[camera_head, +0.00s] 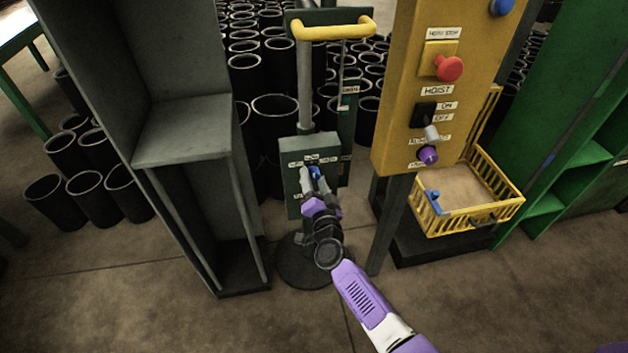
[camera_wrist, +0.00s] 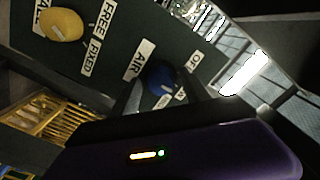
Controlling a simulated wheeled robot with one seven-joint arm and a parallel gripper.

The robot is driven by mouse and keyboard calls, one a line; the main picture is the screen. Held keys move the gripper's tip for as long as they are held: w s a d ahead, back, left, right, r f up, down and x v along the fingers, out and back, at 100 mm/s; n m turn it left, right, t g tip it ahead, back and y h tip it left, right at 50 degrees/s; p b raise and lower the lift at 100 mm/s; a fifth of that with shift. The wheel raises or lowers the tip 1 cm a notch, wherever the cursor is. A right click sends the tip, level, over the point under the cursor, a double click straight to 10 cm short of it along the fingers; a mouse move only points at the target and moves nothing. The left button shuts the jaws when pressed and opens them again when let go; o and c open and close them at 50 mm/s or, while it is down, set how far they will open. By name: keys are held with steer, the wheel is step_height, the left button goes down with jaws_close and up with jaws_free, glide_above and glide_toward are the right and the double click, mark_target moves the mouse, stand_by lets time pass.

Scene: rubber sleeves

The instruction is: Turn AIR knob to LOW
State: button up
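The AIR knob (camera_wrist: 162,76) is a round blue knob on a dark green panel. The AIR label (camera_wrist: 138,60) is beside it, and a label reading OFF (camera_wrist: 193,62) is to its right. Another pale label lies below the knob, partly hidden and too small to read. In the head view the blue knob (camera_head: 316,172) sits on the front of a green control box (camera_head: 293,182) on a post. My gripper (camera_head: 314,176) is at that box, its fingers apart on either side of the knob. I cannot tell whether they touch it, nor the knob's pointer direction.
A yellow knob (camera_wrist: 60,24) with FREE and FIXED labels shares the panel. A yellow hoist panel (camera_head: 402,100) with a red stop button (camera_head: 449,68) stands right of my gripper. A grey shelf unit (camera_head: 180,135) stands close left.

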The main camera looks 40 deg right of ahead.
stand_by(0.3)
steer(key=p+v, duration=0.2)
steer(key=v, duration=0.5)
steer(key=shift+s+a, duration=0.25)
steer(key=shift+s, duration=0.1)
steer(key=s+a+r+n+t+y, duration=0.2)
steer(key=a+r+n+t+y, duration=0.1)
steer(key=a+r+n, duration=0.4)
steer(key=s+a+r+n+g+y+p, duration=0.1)
steer(key=s+a+r+n+y, duration=0.1)
steer(key=s, duration=0.8)
steer(key=s+a+r+n+g+y+p, duration=0.1)
steer(key=s+a+r+n, duration=0.3)
steer(key=s, duration=0.7)
steer(key=s+a+r+n+g+y+p, duration=0.1)
steer(key=s+a+r+n+y+p, duration=0.1)
steer(key=s+a+r+y, duration=0.2)
steer(key=shift+s+a+r+n, duration=0.4)
steer(key=shift+s+a+r, duration=1.2)
steer(key=shift+s, duration=1.6)
